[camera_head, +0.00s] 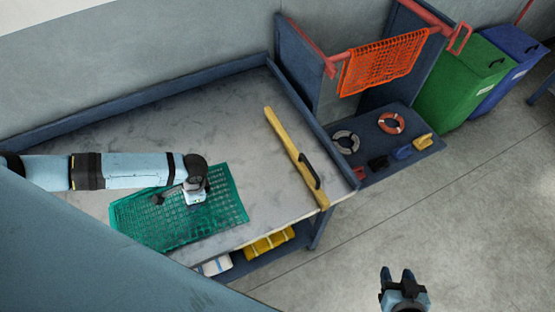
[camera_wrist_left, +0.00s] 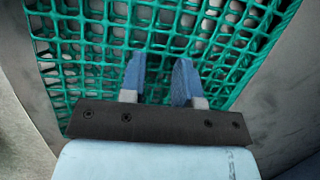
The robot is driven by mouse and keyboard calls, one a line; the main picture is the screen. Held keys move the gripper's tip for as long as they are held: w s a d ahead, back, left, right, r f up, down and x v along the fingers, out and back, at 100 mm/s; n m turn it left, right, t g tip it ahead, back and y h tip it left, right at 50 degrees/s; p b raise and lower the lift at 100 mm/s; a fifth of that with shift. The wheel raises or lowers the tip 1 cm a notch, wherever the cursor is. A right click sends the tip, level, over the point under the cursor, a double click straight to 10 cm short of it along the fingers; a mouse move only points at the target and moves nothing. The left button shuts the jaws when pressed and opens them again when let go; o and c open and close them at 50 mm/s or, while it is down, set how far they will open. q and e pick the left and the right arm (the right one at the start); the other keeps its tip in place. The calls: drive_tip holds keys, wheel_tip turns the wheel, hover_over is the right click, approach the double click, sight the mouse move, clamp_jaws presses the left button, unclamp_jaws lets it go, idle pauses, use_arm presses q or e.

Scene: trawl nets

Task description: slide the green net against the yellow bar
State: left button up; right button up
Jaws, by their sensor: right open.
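The green net (camera_head: 222,215) lies flat on the worktable, towards its front left. The yellow bar (camera_head: 283,137) with a black handle lies across the table to the right of the net, with bare tabletop between them. My left gripper (camera_head: 193,196) is over the middle of the net. In the left wrist view, its blue fingers (camera_wrist_left: 158,82) are apart over the net's mesh (camera_wrist_left: 80,45), with nothing held between them. I cannot tell whether the fingertips touch the net. My right gripper (camera_head: 397,277) is open and empty over the floor, away from the table.
The table (camera_head: 185,125) has a raised blue rim at the back and right. A low blue shelf (camera_head: 372,160) with rings and small items stands to its right. An orange net (camera_head: 385,60) hangs on a red rail. Green (camera_head: 465,80) and blue (camera_head: 510,55) bins stand behind.

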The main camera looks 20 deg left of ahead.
sight(255, 179)
use_arm(q)
drive_tip(key=shift+w+d, duration=2.25)
drive_tip(key=shift+w, duration=0.25)
drive_tip(key=shift+w+d, duration=1.9)
drive_tip(key=shift+w, duration=0.3)
drive_tip(key=shift+w+d+b, duration=0.2)
drive_tip(key=shift+w+d, duration=1.35)
drive_tip(key=shift+w, duration=0.2)
drive_tip(key=shift+w+d+b, duration=0.2)
drive_tip(key=shift+w+d, duration=1.3)
drive_tip(key=shift+w, duration=0.2)
wheel_tip(255, 179, up, 3)
drive_tip(key=p, duration=0.2)
drive_tip(key=shift+f+p, duration=0.1)
drive_tip(key=shift+p, duration=0.25)
drive_tip(key=shift+r+b, duration=0.25)
drive_tip(key=shift+b, duration=0.05)
drive_tip(key=shift+r, duration=1.85)
drive_tip(key=shift+s, duration=0.1)
